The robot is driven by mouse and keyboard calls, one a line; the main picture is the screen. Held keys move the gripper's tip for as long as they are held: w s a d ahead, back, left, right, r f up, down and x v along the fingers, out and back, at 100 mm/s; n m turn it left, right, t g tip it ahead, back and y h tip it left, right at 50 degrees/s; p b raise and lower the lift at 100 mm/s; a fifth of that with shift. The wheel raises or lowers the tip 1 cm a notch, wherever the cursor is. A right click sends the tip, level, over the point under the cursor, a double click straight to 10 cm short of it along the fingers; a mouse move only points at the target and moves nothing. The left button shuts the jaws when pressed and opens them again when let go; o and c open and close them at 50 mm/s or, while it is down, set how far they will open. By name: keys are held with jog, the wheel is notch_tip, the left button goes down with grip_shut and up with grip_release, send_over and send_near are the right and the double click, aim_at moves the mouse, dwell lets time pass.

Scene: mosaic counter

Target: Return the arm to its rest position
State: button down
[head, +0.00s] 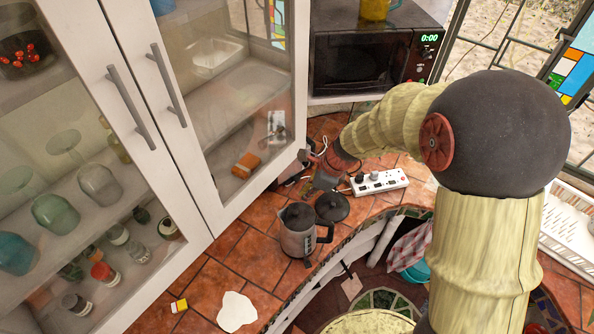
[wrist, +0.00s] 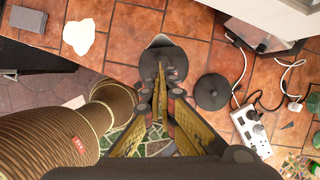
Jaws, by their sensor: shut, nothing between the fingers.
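My arm (head: 480,240) rises at the right of the head view and bends over the counter, cream-covered with a large dark joint. My gripper (head: 324,180) is at its far end, above the tiled counter and near the glass-door cabinet, small and partly hidden in the head view. In the wrist view my gripper (wrist: 160,70) has its long yellow-sided fingers together with nothing between them. The fingertips overlap the grey jug (wrist: 172,54) in that view; the gap in height is unclear. The jug (head: 298,232) stands upright on the counter.
A white power strip (head: 380,182) with cables lies behind. The white cabinet (head: 190,200) borders the left, a microwave (head: 365,55) stands at the back. A white patch (head: 236,311) and yellow-red box (head: 179,305) lie in front.

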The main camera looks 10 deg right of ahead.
jog(key=s+d+f+n+h+b, duration=0.1)
jog(key=s+d+n+b, duration=0.2)
jog(key=s+n+b, duration=0.6)
jog(key=s+d+n+h+b, duration=0.25)
jog(key=s+n+b, duration=0.25)
jog(key=s+n, duration=0.5)
notch_tip(320, 180, down, 7)
jog(key=s+d+n+t+b, duration=0.2)
jog(key=n+t+b, duration=0.1)
jog(key=b, duration=1.4)
jog(key=shift+s+r+n+t, duration=0.2)
jog(key=shift+s+n+t, duration=0.1)
jog(key=shift+s, duration=0.1)
